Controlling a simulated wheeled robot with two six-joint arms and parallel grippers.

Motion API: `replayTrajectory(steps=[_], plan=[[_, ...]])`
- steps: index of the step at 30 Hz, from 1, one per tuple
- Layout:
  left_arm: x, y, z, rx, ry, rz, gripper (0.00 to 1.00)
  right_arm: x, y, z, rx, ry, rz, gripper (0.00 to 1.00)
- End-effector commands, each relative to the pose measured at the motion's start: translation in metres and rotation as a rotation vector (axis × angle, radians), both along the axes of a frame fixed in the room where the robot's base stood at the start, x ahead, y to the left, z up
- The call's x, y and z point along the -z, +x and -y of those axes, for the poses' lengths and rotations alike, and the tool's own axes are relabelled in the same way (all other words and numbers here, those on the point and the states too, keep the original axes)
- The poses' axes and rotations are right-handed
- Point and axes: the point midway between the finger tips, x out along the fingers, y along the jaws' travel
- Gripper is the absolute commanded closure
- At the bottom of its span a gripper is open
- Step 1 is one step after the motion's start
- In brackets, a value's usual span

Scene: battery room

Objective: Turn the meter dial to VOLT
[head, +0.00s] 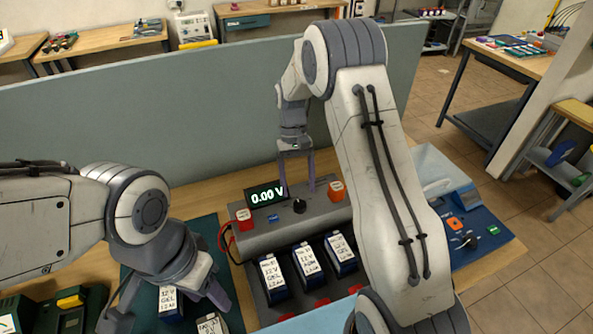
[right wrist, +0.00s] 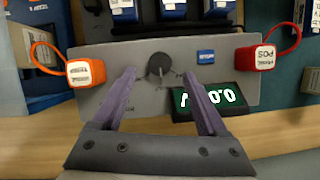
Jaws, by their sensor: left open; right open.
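The meter is a grey console (head: 262,238) with a lit display (head: 266,194) reading 0.00 V. Its round black dial (head: 299,205) sits right of the display in the head view. My right gripper (head: 297,188) is open and points down at the console above the dial. In the right wrist view, the dial (right wrist: 160,67) shows between and slightly beyond the fingertips (right wrist: 159,75), with no visible contact. One finger partly covers the display (right wrist: 212,98). The dial's position markings are too small to read. My left gripper (head: 166,304) is open over a labelled battery at lower left.
Orange-red probe blocks (head: 243,214) and (head: 336,187) sit at the console's ends. Several labelled batteries (head: 307,262) stand in a dark tray before it. A teal partition (head: 150,130) stands behind the workbench. A blue device (head: 470,238) lies to the right.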

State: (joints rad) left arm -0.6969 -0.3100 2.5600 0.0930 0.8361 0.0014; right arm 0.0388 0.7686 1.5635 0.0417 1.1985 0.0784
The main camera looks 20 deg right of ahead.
Motion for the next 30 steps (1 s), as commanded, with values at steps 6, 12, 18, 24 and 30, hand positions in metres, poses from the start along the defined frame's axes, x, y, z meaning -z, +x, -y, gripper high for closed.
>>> replayTrajectory(steps=[6, 12, 18, 24, 30], plan=[[0.011, 0.0, 0.0, 0.001, 0.0, 0.0, 0.5, -0.038, 0.017, 0.003, 0.0, -0.001, 0.005, 0.24], [0.013, 0.0, 0.0, 0.001, 0.0, 0.0, 0.5, -0.056, 0.024, 0.004, 0.001, -0.001, 0.001, 0.24], [0.013, 0.0, 0.0, 0.001, 0.0, 0.0, 0.5, -0.06, 0.024, 0.004, 0.001, 0.0, 0.0, 0.24], [0.013, 0.0, 0.0, 0.001, 0.0, 0.0, 0.5, -0.059, 0.024, 0.004, 0.001, 0.0, 0.0, 0.24], [0.013, 0.0, 0.0, 0.001, 0.0, 0.0, 0.5, -0.066, 0.019, -0.008, -0.024, 0.002, 0.014, 0.24]])
